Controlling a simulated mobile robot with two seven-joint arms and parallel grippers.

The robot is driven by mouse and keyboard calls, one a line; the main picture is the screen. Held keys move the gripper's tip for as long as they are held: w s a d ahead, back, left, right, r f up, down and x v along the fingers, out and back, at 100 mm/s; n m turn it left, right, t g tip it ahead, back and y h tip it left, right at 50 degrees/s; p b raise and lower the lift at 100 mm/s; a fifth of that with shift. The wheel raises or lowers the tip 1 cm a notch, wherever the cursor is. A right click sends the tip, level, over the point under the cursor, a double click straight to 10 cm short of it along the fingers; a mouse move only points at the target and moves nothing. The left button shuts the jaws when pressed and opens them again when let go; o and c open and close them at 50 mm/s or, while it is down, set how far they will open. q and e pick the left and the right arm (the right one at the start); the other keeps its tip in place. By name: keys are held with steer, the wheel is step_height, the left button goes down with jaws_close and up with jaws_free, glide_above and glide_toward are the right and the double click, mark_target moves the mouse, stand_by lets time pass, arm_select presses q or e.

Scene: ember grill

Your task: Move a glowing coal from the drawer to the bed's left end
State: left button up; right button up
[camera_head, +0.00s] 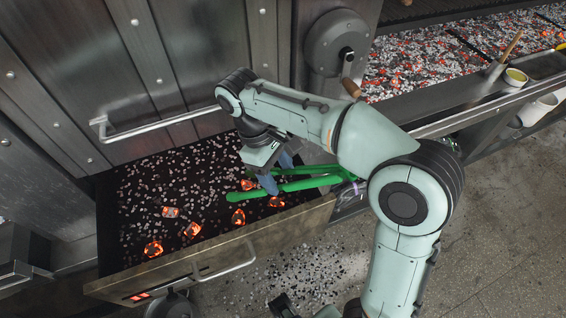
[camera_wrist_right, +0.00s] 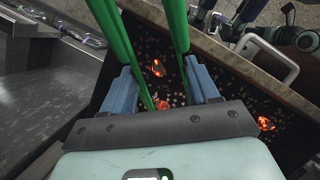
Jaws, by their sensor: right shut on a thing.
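My right gripper (camera_head: 277,172) is over the open drawer (camera_head: 225,240), shut on green tongs (camera_head: 310,183). In the right wrist view, the tongs' two green arms (camera_wrist_right: 121,40) run between the gripper's blue fingers (camera_wrist_right: 163,88) and stand apart. A glowing coal (camera_wrist_right: 158,68) shows between the arms. Several glowing orange coals lie among grey ash and bits in the drawer, one at the front left (camera_head: 153,249) and one close below the tongs (camera_head: 238,217). I cannot tell whether the tongs touch a coal. The ember bed (camera_head: 415,68) is at the upper right. My left gripper is not clearly seen.
A metal cabinet with a bar handle (camera_head: 160,125) stands behind the drawer. A wheel with a wooden-handled crank (camera_head: 350,88) is left of the bed. Grey bits litter the floor.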

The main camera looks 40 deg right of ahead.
arm_select(q)
steer(key=shift+s+f+b, duration=0.15)
steer(key=shift+f+b, duration=0.5)
steer(key=shift+f, duration=0.05)
arm_select(e)
step_height(320, 180, down, 3)
steer(key=shift+w+f, duration=0.1)
jaws_close()
arm_select(q)
steer(key=shift+w+r+p, duration=0.25)
steer(key=shift+r+p, duration=0.5)
steer(key=shift+r, duration=0.05)
steer(key=shift+w+r+p, duration=0.3)
steer(key=shift+r+p, duration=0.45)
steer(key=shift+w+r+p, duration=0.25)
steer(key=shift+r+p, duration=0.5)
steer(key=shift+r, duration=0.05)
arm_select(e)
steer(key=shift+r, duration=2.45)
